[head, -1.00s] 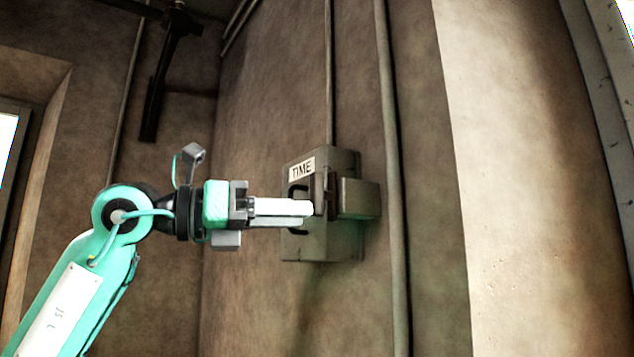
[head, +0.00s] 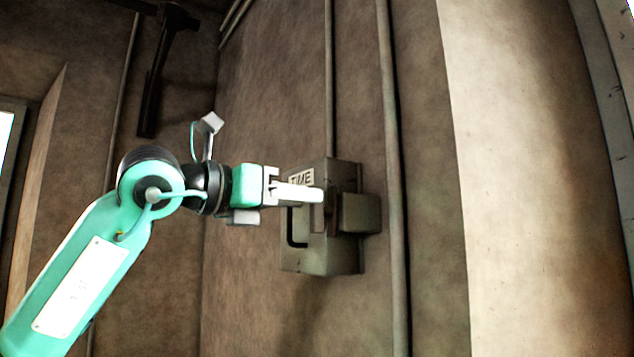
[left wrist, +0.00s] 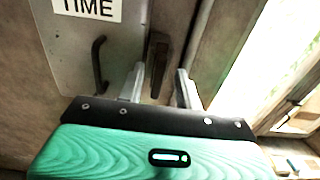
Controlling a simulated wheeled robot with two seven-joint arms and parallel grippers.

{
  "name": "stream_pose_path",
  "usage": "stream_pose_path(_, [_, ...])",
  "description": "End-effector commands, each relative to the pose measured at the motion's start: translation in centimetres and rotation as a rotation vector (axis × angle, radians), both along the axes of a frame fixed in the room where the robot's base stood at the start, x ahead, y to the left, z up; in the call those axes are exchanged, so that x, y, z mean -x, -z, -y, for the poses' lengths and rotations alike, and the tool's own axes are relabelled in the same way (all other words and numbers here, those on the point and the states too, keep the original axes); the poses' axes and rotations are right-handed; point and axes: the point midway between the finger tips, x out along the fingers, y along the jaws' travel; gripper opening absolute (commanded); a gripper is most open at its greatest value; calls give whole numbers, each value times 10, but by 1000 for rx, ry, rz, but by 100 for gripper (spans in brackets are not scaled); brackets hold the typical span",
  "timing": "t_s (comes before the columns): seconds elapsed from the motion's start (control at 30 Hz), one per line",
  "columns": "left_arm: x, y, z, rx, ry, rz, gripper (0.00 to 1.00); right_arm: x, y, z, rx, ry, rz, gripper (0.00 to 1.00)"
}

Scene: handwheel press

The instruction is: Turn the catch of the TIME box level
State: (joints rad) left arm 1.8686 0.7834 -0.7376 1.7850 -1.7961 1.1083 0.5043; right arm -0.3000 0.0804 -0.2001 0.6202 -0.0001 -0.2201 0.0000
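The TIME box (head: 312,255) is a grey metal box on the wall, with a white TIME label (head: 301,178) and a dark handle on its front. In the left wrist view the box door (left wrist: 75,45) fills the upper left, with the curved handle (left wrist: 98,65) on it. The catch (left wrist: 159,62) is a dark brown bar standing roughly upright beside the door's edge. My left gripper (head: 321,195) is at the box front; in the left wrist view its open fingers (left wrist: 159,86) stand on either side of the catch's lower part. Contact cannot be told. My right gripper is not in view.
A grey block (head: 361,213) sticks out at the right of the box. A vertical pipe (head: 392,180) runs down the wall to its right, and a thinner one (head: 329,80) runs above the box. A dark hammer-like shape (head: 160,70) is at the upper left.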

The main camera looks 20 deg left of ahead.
Motion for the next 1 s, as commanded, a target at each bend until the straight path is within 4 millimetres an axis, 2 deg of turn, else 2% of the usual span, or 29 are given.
stream_pose_path(0.03, [-7,-4,7,0,3,-2,35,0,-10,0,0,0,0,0])
stream_pose_path(0.23, [-26,-2,20,0,1,-1,35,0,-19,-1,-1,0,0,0])
stream_pose_path(0.63, [-31,0,24,1,1,1,35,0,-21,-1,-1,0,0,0])
stream_pose_path(0.67, [-31,0,24,1,1,1,31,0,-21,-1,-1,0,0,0])
stream_pose_path(0.8, [-31,0,24,1,1,0,3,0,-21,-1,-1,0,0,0])
stream_pose_path(0.83, [-31,0,24,1,1,0,0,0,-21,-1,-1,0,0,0])
stream_pose_path(1.0, [-31,0,24,-1,1,2,0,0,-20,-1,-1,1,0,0])
